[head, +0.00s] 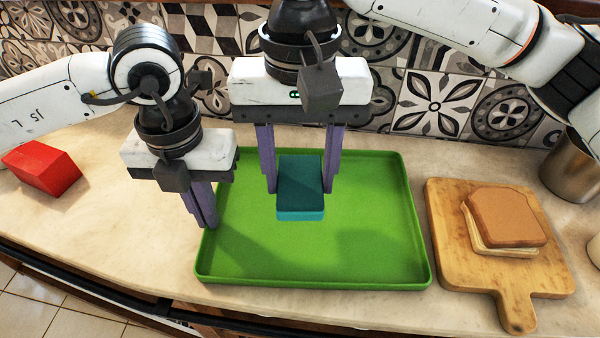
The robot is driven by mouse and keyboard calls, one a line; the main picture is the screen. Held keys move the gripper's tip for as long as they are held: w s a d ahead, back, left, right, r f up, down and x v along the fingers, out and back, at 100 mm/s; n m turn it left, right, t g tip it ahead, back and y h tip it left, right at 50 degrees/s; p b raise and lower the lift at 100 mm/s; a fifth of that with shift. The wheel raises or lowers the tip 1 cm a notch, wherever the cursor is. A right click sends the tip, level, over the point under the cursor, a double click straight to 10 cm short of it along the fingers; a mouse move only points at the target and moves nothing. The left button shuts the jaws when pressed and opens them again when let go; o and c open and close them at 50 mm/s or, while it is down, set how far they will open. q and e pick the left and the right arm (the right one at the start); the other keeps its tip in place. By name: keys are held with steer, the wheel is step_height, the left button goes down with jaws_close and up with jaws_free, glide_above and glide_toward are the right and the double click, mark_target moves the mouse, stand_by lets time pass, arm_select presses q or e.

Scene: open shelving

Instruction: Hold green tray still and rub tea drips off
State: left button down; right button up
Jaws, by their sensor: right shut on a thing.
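The green tray (370,255) lies flat on the counter in the middle of the head view. My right gripper (301,190) points down over it, its two fingers closed on the sides of a teal sponge-like block (300,185). The block is over the tray's middle; I cannot tell whether its underside touches the tray. My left gripper (206,222) points down at the tray's left rim, its fingers close together with nothing seen between them. Its tips overlap the rim in view; contact is unclear. No tea drips can be made out on the visible tray floor.
A red block (42,168) lies at the far left. A wooden board (456,262) with a sandwich (506,217) lies right of the tray. A metal pot (572,170) stands at the right edge. The tiled wall is close behind; the tray's front part is clear.

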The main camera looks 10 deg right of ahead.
stand_by(0.3)
arm_select(q)
steer(key=c, duration=1.9)
jaws_free()
step_height(320, 180, up, 12)
steer(key=shift+r, duration=0.1)
